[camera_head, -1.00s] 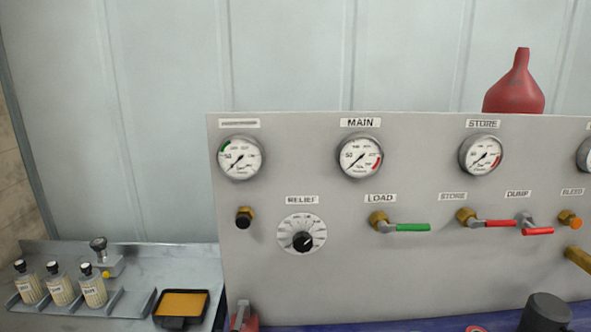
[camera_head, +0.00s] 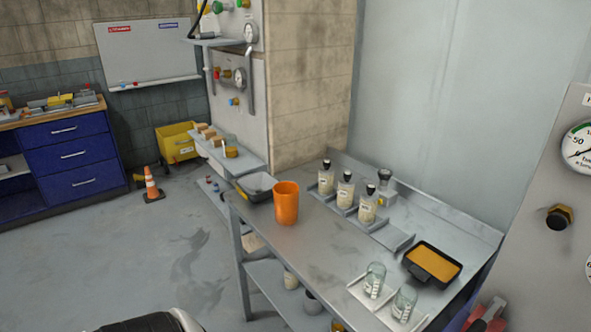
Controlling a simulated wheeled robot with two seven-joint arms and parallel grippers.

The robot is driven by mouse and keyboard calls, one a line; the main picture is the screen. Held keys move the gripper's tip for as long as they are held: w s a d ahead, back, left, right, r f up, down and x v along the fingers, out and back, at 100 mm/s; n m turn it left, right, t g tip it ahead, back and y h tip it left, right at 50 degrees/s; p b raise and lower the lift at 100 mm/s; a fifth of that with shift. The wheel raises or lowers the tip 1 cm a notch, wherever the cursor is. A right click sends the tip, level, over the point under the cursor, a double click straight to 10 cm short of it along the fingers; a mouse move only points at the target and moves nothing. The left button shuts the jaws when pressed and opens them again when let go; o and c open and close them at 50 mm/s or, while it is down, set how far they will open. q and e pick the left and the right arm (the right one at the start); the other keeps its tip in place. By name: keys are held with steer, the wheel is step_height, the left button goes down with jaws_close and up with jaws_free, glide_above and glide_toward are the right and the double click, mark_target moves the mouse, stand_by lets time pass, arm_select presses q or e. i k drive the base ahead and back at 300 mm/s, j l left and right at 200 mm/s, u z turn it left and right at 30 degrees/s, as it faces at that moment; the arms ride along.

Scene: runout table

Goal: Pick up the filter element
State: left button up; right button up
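I cannot pick out a filter element for certain in the head view. Small pale cylinders (camera_head: 290,279) stand on the lower shelf under the metal table, partly hidden, and I cannot tell what they are. Several small tan blocks (camera_head: 208,133) sit on a wall-side shelf farther back, too small to identify. Neither of my grippers shows in the view.
The metal table (camera_head: 325,247) bears an orange cup (camera_head: 285,203), a grey tray (camera_head: 257,187), several labelled bottles (camera_head: 345,190), glass jars (camera_head: 375,279) and a black tray with amber contents (camera_head: 433,263). A traffic cone (camera_head: 152,185) stands on open floor (camera_head: 130,240) at left.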

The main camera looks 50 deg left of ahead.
mark_target(291, 282)
steer(key=u, duration=1.75)
steer(key=i+j+z, duration=0.3)
steer(key=j+z, duration=0.2)
